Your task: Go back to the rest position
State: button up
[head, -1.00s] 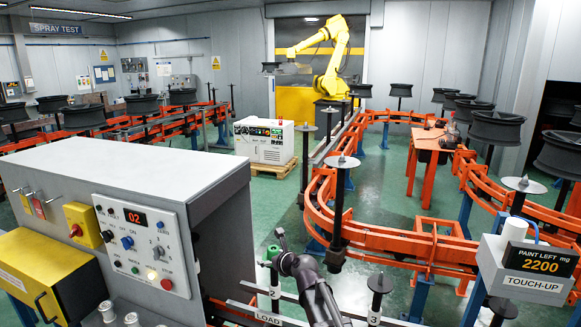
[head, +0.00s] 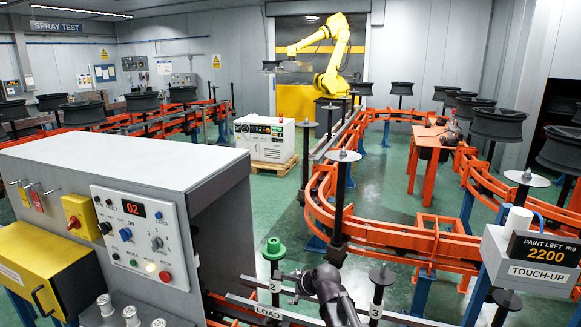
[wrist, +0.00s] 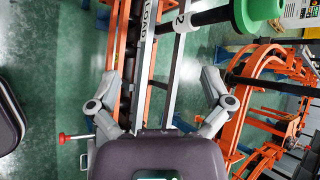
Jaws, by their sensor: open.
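My gripper (head: 296,286) is low in the middle of the head view, just right of a spindle with a green cap (head: 273,250). In the wrist view, the fingers of my gripper (wrist: 160,85) are spread wide with nothing between them. The green cap also shows at the top right of the wrist view (wrist: 255,9), apart from the fingers. The rail marked LOAD (head: 268,312) runs below my gripper in the head view and between the fingers in the wrist view.
A grey control cabinet (head: 110,165) stands on the left. Bare spindles (head: 340,195) and a dark spindle (head: 379,290) stand right of my gripper. An orange curved conveyor (head: 400,238) carries black wheels (head: 497,125). Green floor is free near the white unit (head: 265,139).

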jog(key=s+d+f+n+g+h+b, duration=0.3)
jog(key=s+d+f+n, duration=0.3)
jog(key=s+d+n, duration=0.2)
jog(key=s+d+f+n+g+h+b, duration=0.3)
jog(key=s+d+f+n, duration=0.3)
jog(key=s+d+n, duration=0.2)
jog(key=shift+s+d+n+g, duration=0.25)
jog(key=shift+s+n+g, duration=0.35)
jog(key=shift+s, duration=0.6)
